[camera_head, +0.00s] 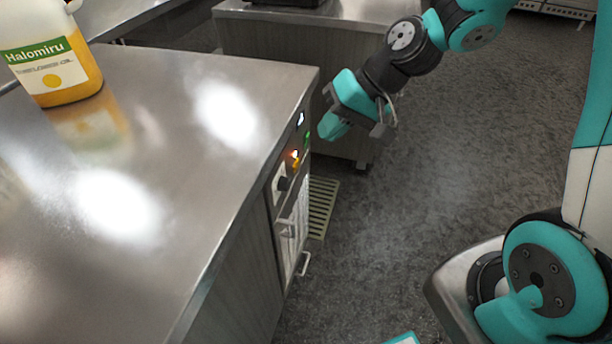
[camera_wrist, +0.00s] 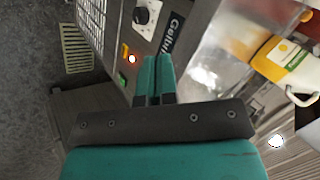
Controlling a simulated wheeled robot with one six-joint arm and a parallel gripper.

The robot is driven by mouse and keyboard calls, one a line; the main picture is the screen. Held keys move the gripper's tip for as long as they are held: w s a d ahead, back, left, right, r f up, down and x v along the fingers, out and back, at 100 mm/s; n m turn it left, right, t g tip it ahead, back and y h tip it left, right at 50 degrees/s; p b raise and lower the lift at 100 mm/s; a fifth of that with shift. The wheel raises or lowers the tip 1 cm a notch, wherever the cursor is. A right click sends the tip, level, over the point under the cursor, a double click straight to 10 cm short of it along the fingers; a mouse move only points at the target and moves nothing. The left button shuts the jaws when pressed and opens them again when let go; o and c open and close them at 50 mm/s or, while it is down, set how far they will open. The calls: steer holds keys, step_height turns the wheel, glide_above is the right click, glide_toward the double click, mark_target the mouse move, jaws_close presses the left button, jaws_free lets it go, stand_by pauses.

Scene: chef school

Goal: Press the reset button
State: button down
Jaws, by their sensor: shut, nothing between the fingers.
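The appliance front panel (camera_head: 285,170) is on the side of the steel counter. It carries a glowing orange-red light (camera_head: 295,155) with a yellow part beside it, and a small green button (camera_head: 307,138). In the wrist view the lit light (camera_wrist: 132,58) and the green button (camera_wrist: 121,79) show left of my fingers. I cannot read which one is labelled reset. My gripper (camera_head: 332,126) is shut and empty, in front of the panel to its right. Its fingertips (camera_wrist: 157,62) point at the panel and appear apart from it.
A dark knob (camera_wrist: 141,15) sits on the panel beside printed lettering. The steel counter top (camera_head: 180,190) holds an oil jug (camera_head: 55,75) at the far left. Another steel counter (camera_head: 290,45) stands behind. A floor grate (camera_head: 322,205) lies beside the appliance. Open floor is to the right.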

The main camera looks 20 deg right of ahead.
mark_target(297, 164)
steer(key=w+d+f+m+t+b, duration=0.1)
steer(key=w+d+f+m, duration=0.2)
steer(key=f, duration=0.4)
steer(key=w+d+f+m+t+b, duration=0.2)
steer(key=w+d+f+m, duration=0.1)
steer(key=d+f, duration=0.3)
step_height(297, 164, down, 2)
steer(key=shift+w+d+f+m, duration=0.1)
steer(key=shift+w+d+m, duration=0.15)
steer(key=shift+w+m, duration=0.1)
steer(key=w+a+f, duration=0.6)
steer(key=a, duration=0.3)
steer(key=shift+w+a+f, duration=0.15)
steer(key=shift+w+f, duration=0.2)
steer(key=shift+f, duration=0.05)
steer(key=shift+w+a+r+y, duration=0.15)
steer(key=shift+w+a+y, duration=0.15)
steer(key=shift+w+a, duration=0.25)
steer(key=shift+s+a, duration=0.1)
